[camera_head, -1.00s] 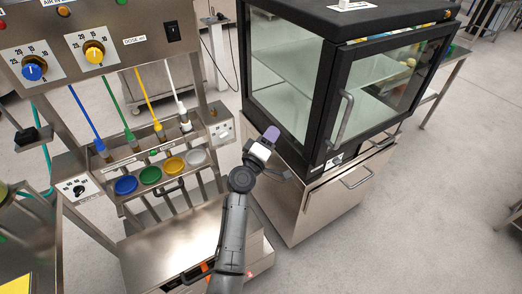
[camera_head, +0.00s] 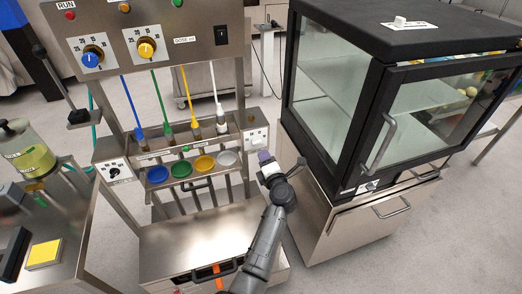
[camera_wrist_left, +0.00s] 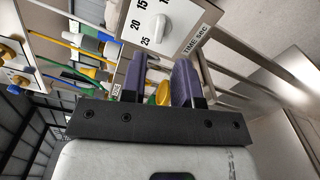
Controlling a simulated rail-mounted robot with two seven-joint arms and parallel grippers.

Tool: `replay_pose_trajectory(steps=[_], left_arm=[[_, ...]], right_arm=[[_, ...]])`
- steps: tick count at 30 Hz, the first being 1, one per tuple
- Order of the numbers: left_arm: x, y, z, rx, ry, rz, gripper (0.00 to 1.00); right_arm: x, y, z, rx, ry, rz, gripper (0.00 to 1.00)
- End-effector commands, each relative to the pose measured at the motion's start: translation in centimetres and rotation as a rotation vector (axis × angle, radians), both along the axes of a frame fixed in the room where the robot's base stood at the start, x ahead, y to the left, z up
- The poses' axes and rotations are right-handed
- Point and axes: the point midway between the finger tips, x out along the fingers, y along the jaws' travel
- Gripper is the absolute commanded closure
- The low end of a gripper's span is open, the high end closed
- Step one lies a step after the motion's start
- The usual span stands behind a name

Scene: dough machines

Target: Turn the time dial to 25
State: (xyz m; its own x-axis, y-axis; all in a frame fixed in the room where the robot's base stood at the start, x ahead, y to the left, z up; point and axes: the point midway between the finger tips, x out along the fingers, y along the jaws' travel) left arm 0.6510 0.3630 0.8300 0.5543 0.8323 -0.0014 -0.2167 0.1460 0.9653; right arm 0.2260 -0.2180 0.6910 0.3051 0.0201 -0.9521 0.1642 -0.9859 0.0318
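The time dial is a white knob (camera_wrist_left: 150,27) on a white plate marked TIME SEC, with 15, 20 and 25 readable in the left wrist view. Where the knob points is hard to tell. In the head view a small box with a white dial plate (camera_head: 257,136) sits at the right side of the dough machine and appears to be this dial. My left gripper (camera_head: 265,159) is just below and right of that box. In the left wrist view its two purple fingers (camera_wrist_left: 160,80) are apart and empty, with the knob beyond their tips. My right gripper is not in view.
The machine panel above carries a blue knob (camera_head: 92,59) and a yellow knob (camera_head: 146,48). Coloured cups (camera_head: 204,163) stand left of my gripper. A black-framed glass cabinet (camera_head: 340,100) stands close on the right. A black side knob (camera_head: 115,172) is at the machine's left.

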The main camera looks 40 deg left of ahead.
Motion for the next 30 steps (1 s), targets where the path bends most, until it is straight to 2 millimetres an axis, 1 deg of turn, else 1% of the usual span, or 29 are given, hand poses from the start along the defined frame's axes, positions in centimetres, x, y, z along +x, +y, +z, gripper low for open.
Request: replay_pose_trajectory(steps=[1, 14, 26, 27, 30], left_arm=[[0.2, 0.4, -0.1, 0.002, 0.000, 0.001, 0.71], [2.0, 3.1, -0.2, 0.002, 0.000, -0.001, 0.71], [3.7, 5.6, -0.3, 0.002, -0.001, 0.000, 0.71], [3.7, 5.5, 0.0, 0.001, 0.001, -0.002, 0.71], [3.7, 5.5, 0.0, 0.002, 0.001, -0.002, 0.71]], right_arm=[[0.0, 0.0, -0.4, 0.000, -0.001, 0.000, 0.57], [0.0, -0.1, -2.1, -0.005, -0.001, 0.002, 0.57], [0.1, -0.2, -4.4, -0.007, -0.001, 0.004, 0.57], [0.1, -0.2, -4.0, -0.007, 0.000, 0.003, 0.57], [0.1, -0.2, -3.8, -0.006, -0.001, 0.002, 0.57]])
